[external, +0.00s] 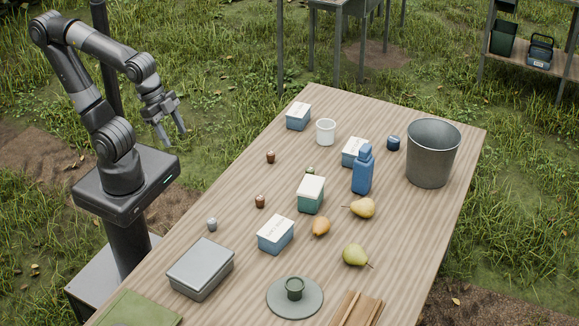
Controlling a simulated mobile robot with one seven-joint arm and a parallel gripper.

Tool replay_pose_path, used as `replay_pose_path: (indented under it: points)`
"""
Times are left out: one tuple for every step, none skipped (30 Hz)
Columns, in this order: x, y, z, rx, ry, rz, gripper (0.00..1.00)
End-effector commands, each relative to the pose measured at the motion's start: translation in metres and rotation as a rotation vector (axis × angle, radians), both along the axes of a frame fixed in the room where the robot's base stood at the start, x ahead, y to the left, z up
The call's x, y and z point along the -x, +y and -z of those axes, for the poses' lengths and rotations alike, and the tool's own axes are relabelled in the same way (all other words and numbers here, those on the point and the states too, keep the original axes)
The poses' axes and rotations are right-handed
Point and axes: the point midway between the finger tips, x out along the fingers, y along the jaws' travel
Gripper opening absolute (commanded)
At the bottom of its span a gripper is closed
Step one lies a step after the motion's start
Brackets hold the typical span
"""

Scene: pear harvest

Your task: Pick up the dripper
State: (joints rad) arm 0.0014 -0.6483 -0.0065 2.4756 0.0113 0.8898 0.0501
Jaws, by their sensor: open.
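I cannot tell for certain which object is the dripper. A small dark green cup-like piece (295,289) stands on a round grey-green plate (275,301) at the near part of the table. A white cup-like vessel (326,132) stands upright near the far left edge, and a small dark blue piece (393,143) sits between the blue bottle and the bucket. My gripper (175,139) is open and empty. It hangs off the table's left side, apart from every object.
The wooden table (245,180) holds several lidded boxes, a blue bottle (362,172), pears (356,255) and a metal bucket (432,155). A grey case (201,268) lies near left. Small brown and grey pieces dot the left side.

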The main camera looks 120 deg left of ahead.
Motion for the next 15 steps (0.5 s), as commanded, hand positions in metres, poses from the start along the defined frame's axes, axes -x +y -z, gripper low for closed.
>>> replay_pose_path:
  points:
    - [-0.009, -0.001, 0.008, -0.014, 0.037, 0.023, 0.54]
    - [-0.015, -0.001, 0.013, -0.023, 0.056, 0.039, 0.54]
    - [-0.022, -0.001, 0.018, -0.034, 0.08, 0.061, 0.54]
    - [-0.026, -0.002, 0.023, -0.043, 0.1, 0.076, 0.54]
    - [-0.031, -0.002, 0.028, -0.05, 0.119, 0.092, 0.54]
    - [-0.038, -0.002, 0.035, -0.06, 0.143, 0.115, 0.54]
    - [-0.043, -0.003, 0.04, -0.067, 0.161, 0.132, 0.54]
    - [-0.047, -0.003, 0.046, -0.074, 0.181, 0.149, 0.54]
    - [-0.053, -0.003, 0.054, -0.082, 0.206, 0.171, 0.54]
    - [-0.057, -0.004, 0.06, -0.089, 0.225, 0.189, 0.54]
    - [-0.062, -0.004, 0.066, -0.095, 0.243, 0.206, 0.54]
    - [-0.068, -0.005, 0.074, -0.102, 0.267, 0.23, 0.54]
    - [-0.071, -0.005, 0.081, -0.107, 0.286, 0.247, 0.54]
    - [-0.075, -0.006, 0.087, -0.111, 0.305, 0.266, 0.54]
    - [-0.08, -0.006, 0.096, -0.116, 0.329, 0.289, 0.54]
